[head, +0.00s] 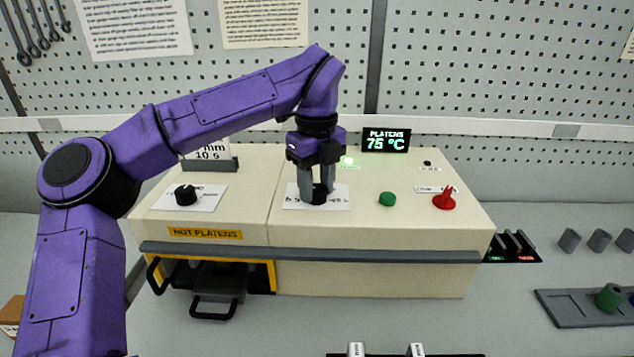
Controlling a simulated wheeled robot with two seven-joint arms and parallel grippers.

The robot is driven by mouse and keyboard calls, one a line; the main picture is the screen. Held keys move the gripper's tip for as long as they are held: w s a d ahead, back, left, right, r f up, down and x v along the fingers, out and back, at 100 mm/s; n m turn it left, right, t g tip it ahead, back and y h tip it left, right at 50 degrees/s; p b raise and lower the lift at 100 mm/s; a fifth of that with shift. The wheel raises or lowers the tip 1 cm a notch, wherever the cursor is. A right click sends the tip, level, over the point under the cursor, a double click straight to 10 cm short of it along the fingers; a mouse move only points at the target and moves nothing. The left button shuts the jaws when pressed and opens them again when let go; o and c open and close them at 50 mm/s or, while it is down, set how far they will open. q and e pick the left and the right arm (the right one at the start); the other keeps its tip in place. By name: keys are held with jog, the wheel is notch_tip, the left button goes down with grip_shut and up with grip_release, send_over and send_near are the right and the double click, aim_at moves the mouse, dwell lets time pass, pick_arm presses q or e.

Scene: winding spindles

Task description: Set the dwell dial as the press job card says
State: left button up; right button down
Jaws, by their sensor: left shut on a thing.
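My left gripper (318,190) points down over the press top and is shut on a black dial (319,197). That dial sits on a white scale label (336,203), whose markings are partly hidden by the fingers. A second black dial (186,194) stands on its own white label to the left. The job card (212,148) stands in a dark holder at the back left of the press; its lower line reads "10 s", and my arm covers part of its upper line, which ends in "mm". My right gripper is not in view.
A drawer with black handles (215,308) is at the lower left. A grey tray (575,312) lies right.

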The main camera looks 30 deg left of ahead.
aim_at(317, 187)
pick_arm(q)
jog(key=m+p, duration=0.2)
jog(key=m, duration=0.3)
jog(key=shift+r, duration=0.15)
jog(key=m+p, duration=0.2)
jog(key=m, duration=0.3)
jog(key=shift+p, duration=0.4)
jog(key=shift+m, duration=0.3)
jog(key=o, duration=1.1)
jog(key=shift+c, duration=0.2)
notch_tip(317, 187, up, 10)
jog(key=shift+r, duration=0.15)
